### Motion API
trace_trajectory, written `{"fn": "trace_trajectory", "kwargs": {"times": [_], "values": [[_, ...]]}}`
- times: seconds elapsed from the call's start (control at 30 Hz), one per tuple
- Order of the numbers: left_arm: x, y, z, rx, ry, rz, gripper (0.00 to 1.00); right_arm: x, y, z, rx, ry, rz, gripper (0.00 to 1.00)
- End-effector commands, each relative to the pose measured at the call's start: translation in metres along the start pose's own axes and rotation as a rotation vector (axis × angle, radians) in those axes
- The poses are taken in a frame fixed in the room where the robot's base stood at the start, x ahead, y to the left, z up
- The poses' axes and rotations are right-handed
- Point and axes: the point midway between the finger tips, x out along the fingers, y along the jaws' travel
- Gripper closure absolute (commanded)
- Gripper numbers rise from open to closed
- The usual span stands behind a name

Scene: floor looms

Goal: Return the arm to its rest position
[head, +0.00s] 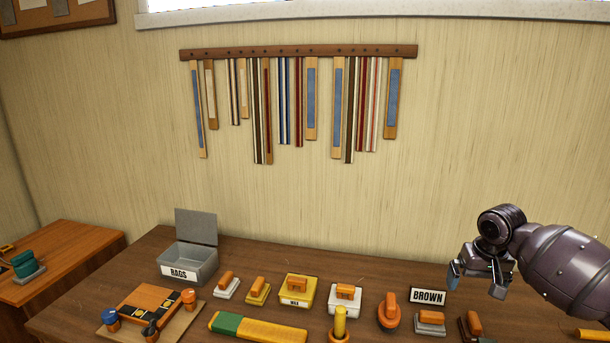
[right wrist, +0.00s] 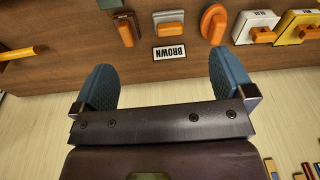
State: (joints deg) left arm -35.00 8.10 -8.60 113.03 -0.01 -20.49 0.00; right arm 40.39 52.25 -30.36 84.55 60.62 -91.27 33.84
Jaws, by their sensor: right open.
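My right arm comes in from the right in the head view. Its gripper (head: 477,284) is raised above the back right part of the workbench, to the right of the BROWN sign. In the right wrist view the two blue fingers of the right gripper (right wrist: 160,85) stand wide apart with nothing between them. The BROWN sign (right wrist: 169,52) shows upside down beyond the fingertips there, and it also stands on the bench in the head view (head: 428,297). My left gripper is not in view.
The wooden workbench (head: 140,262) holds a grey RAGS box (head: 190,262) with its lid open, several orange-handled tools, a yellow WAX box (head: 297,292) and a green-yellow tool (head: 258,328). Strips hang from a wall rail (head: 300,52). A side table (head: 70,250) stands left. The air above the bench is clear.

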Motion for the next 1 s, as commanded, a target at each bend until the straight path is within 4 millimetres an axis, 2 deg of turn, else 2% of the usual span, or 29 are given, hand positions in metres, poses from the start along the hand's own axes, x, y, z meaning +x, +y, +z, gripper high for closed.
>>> {"fn": "trace_trajectory", "kwargs": {"times": [0.17, 0.3, 0.47, 0.57, 0.7, 0.87, 1.0], "values": [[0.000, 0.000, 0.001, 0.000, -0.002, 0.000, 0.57, -0.014, -0.013, -0.034, -0.146, 0.240, -0.012, 0.00], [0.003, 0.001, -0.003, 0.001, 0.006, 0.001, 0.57, -0.030, -0.041, -0.057, -0.285, 0.459, -0.029, 0.00], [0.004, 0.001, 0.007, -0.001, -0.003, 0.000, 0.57, -0.019, -0.078, -0.058, -0.444, 0.696, -0.057, 0.00], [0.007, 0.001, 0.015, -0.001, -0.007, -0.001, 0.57, 0.001, -0.100, -0.043, -0.529, 0.838, -0.079, 0.00], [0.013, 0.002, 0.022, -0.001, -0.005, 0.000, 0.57, 0.032, -0.118, -0.011, -0.600, 0.994, -0.098, 0.00], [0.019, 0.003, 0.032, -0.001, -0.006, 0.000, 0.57, 0.070, -0.126, 0.035, -0.622, 1.120, -0.105, 0.00], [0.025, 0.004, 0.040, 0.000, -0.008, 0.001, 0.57, 0.103, -0.123, 0.079, -0.605, 1.183, -0.095, 0.00]]}}
